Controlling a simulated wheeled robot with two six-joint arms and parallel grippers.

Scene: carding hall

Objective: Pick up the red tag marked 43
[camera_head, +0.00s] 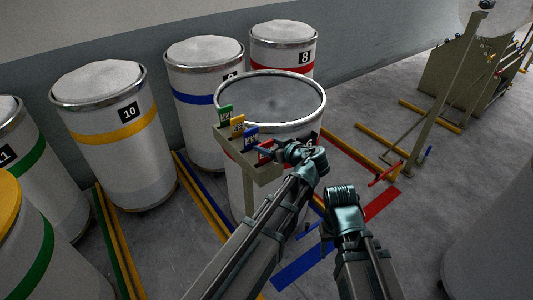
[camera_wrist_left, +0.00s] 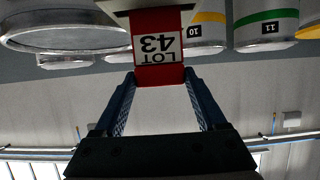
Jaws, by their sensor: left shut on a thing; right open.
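The red tag marked LOT 43 (camera_wrist_left: 159,50) shows upside down in the left wrist view, between the two fingers of my left gripper (camera_wrist_left: 158,82). Its lower part in that view is gripped at the fingertips. In the head view the red tag (camera_head: 265,144) is at the near end of a row of tags on a beige holder (camera_head: 262,172). My left gripper (camera_head: 268,149) reaches it from the right and partly covers it. Whether the tag is still seated in the holder is unclear. My right gripper (camera_head: 312,229) is open and empty, low and to the right.
An open can (camera_head: 270,100) stands right behind the holder. Several other cans stand to the left and behind.

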